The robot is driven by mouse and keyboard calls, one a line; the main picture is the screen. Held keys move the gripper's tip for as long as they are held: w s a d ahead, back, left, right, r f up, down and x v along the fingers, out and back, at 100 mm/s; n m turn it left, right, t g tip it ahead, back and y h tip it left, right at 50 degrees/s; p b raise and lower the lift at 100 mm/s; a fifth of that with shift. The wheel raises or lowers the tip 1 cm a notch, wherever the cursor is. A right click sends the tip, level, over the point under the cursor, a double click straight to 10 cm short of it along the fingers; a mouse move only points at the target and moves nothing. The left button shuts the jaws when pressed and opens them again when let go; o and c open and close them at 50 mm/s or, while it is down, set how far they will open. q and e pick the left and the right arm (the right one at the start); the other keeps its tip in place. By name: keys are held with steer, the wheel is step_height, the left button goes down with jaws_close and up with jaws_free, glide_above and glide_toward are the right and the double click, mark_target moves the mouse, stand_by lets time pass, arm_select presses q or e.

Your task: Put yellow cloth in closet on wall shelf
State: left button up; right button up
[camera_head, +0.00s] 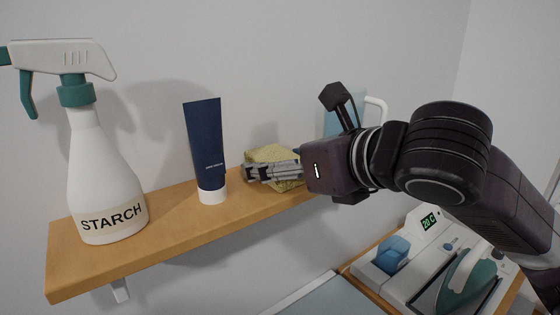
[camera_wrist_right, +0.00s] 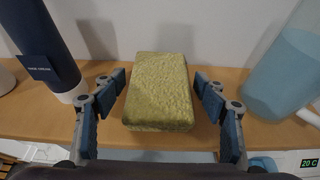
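The yellow cloth (camera_head: 268,153) is a thick folded block on the wooden wall shelf (camera_head: 170,228), partly hidden behind my right gripper (camera_head: 262,172). In the right wrist view the cloth (camera_wrist_right: 159,92) lies between the two fingers of my right gripper (camera_wrist_right: 159,80). The fingers are spread, with a gap to the cloth on each side. The cloth appears to rest on the shelf top. My left gripper is not in view.
A dark blue tube (camera_head: 205,145) stands left of the cloth, and a white starch spray bottle (camera_head: 100,175) stands farther left. A light-blue translucent container (camera_head: 333,122) is behind my right arm. An ironing station (camera_head: 440,265) sits below right.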

steer(key=shift+r, duration=0.1)
steer(key=shift+s+d+r, duration=0.15)
steer(key=shift+r, duration=0.05)
steer(key=b+v, duration=0.1)
steer(key=v, duration=1)
steer(key=shift+s+b, duration=0.25)
steer(key=shift+b, duration=0.15)
steer(key=shift+d, duration=0.2)
